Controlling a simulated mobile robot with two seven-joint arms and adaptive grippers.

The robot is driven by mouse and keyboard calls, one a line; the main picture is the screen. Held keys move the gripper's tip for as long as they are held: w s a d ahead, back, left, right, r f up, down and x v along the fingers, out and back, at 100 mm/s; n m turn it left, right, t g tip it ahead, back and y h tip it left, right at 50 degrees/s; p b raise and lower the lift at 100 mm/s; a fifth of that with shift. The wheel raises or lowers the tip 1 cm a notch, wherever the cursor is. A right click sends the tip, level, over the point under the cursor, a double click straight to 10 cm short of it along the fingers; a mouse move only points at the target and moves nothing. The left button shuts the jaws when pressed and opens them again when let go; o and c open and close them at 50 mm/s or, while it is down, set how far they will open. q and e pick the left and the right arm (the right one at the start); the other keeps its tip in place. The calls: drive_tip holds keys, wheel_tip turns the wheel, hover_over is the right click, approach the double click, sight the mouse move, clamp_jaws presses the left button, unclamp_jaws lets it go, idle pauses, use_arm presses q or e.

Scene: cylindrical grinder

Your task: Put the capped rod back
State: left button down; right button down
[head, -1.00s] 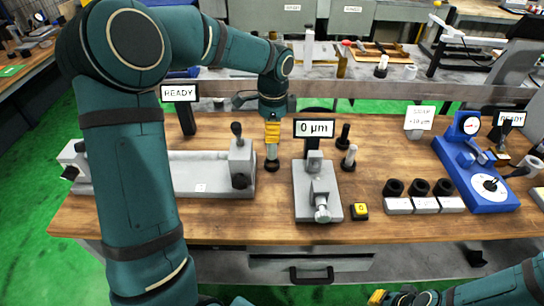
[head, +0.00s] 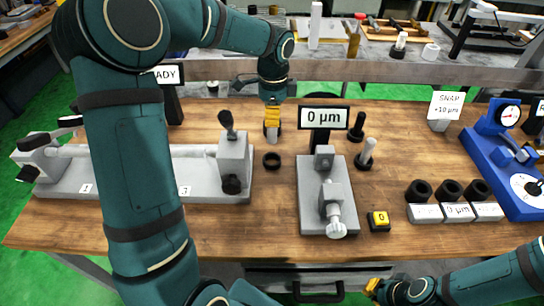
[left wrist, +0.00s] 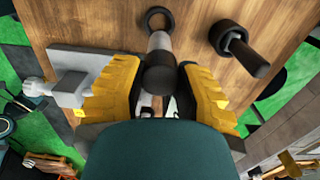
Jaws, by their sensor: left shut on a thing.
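My left gripper (head: 272,112) is shut on the capped rod (head: 271,133), a light grey rod hanging roughly upright. In the left wrist view the rod's black cap (left wrist: 158,75) is between the yellow fingers, and its grey shaft (left wrist: 159,42) extends toward an empty-looking black ring (left wrist: 160,18). In the head view a black ring holder (head: 271,161) sits on the table just in front of the rod, and the rod appears apart from it. The rod's height above the table is hard to judge. My right gripper (head: 372,287) is at the lower edge; its fingers are too small to read.
A grey bench fixture (head: 235,160) with a black lever is at left. A grey gauge stand (head: 312,205) with a "0 µm" display (head: 324,117) is at right. Two small posts, one grey (head: 366,153) and one black (head: 356,127), stand beyond it. Black rings (head: 448,191) lie farther right.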

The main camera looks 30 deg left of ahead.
sight(272, 141)
use_arm(q)
wheel_tip(272, 141, down, 4)
drive_tip(key=shift+s+r+b, duration=0.1)
drive_tip(key=shift+b, duration=0.35)
drive_tip(key=shift+f+b, duration=0.7)
drive_tip(key=shift+f, duration=2.15)
drive_tip(key=shift+f, duration=0.15)
drive_tip(key=c, duration=0.7)
unclamp_jaws()
wheel_tip(272, 141, up, 12)
drive_tip(key=p, duration=0.2)
drive_tip(key=shift+d+r+p, duration=0.15)
drive_tip(key=shift+r+p, duration=0.05)
drive_tip(key=shift+p, duration=0.2)
